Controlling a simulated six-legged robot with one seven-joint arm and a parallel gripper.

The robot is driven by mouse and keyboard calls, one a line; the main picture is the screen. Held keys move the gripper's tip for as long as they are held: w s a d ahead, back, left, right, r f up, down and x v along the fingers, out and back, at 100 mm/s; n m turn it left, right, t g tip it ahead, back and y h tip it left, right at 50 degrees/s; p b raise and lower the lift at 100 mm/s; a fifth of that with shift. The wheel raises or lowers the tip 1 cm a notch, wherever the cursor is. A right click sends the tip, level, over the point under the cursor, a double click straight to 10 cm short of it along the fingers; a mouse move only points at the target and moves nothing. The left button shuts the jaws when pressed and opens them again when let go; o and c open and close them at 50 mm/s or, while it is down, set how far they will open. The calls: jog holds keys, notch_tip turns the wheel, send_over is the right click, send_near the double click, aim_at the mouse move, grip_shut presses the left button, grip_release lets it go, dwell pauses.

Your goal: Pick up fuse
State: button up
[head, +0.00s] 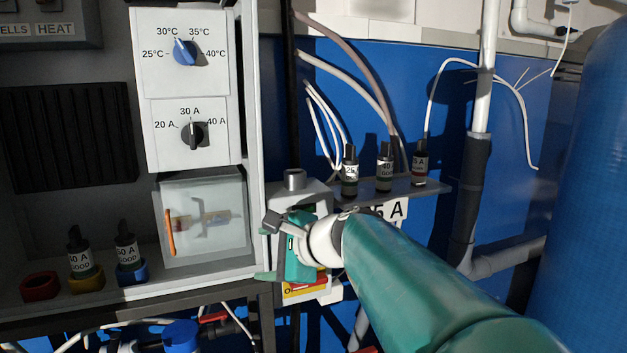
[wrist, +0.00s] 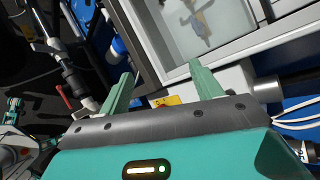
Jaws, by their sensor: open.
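Three dark fuses with white labels stand upright on a grey shelf (head: 400,190): a left one (head: 349,172), a middle one (head: 385,167) marked 40, and a right one (head: 419,165). Two more fuses marked GOOD stand at the lower left, one in a yellow socket (head: 79,255) and one in a blue socket (head: 127,247). My gripper (head: 268,250) is left of and below the shelf, in front of a grey box. It also shows in the wrist view (wrist: 161,75), with fingers apart and nothing between them. My arm hides part of the area under the shelf.
A red socket (head: 40,287) at the left is empty. A clear-fronted box (head: 235,222) with an orange handle and a white panel with two knobs (head: 190,85) are left of my gripper. Cables, grey pipes (head: 471,190) and a blue tank (head: 595,180) bound the right side.

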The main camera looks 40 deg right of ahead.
jog(key=w+d+r+m+t+h, duration=0.2)
jog(key=d+r+m, duration=0.3)
jog(key=d, duration=0.5)
jog(key=m+t+h, duration=0.3)
jog(key=m+h, duration=0.3)
jog(key=m, duration=0.7)
send_near(347, 157)
jog(key=x, duration=0.3)
jog(key=f+x, duration=0.1)
jog(key=x, duration=0.7)
jog(key=shift+d+f, duration=0.2)
jog(key=shift+d, duration=0.1)
jog(key=shift+c, duration=0.5)
jog(key=c, duration=1.1)
jog(key=shift+r, duration=0.2)
